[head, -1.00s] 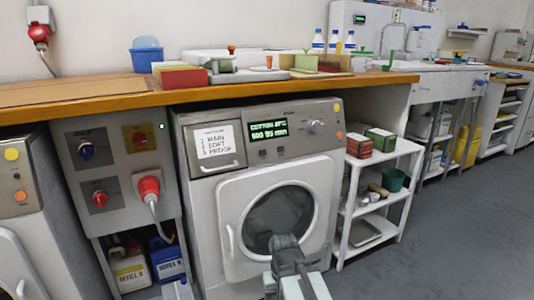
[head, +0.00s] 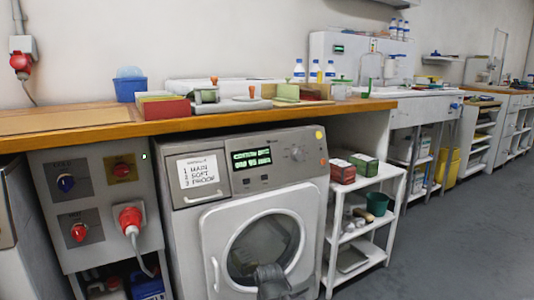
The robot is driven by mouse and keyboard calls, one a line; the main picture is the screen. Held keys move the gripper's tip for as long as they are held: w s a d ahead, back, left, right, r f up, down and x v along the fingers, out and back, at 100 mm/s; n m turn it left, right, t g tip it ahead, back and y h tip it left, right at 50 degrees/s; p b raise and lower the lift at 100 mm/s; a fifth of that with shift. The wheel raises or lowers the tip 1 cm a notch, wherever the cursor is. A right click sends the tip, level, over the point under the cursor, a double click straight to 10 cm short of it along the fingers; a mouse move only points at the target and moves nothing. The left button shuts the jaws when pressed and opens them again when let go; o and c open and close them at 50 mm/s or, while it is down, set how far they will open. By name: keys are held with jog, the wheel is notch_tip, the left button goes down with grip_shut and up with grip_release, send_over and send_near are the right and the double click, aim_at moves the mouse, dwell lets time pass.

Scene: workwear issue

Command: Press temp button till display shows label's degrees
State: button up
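The washing machine (head: 189,240) stands under the wooden worktop. Its lit green display (head: 252,158) shows two lines of text, too small to read surely; the top line seems to begin with COTTON. Small dark buttons (head: 250,181) sit just below the display; I cannot read which is the temp button. A white handwritten label (head: 198,171) on the drawer seems to read 1 MAIN, 2 SOFT, 3 PROOF; I make out no degrees on it. My gripper (head: 270,272) is low in front of the round door, well below the buttons. Its fingers are not clear enough to judge.
A dial (head: 297,154) and an orange button (head: 323,162) sit right of the display. The worktop edge (head: 200,122) overhangs the panel. A white shelf trolley (head: 365,188) stands to the right, a switch cabinet (head: 100,205) with a red plug to the left. Floor at right is clear.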

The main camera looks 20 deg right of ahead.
grip_shut()
dwell(1.5)
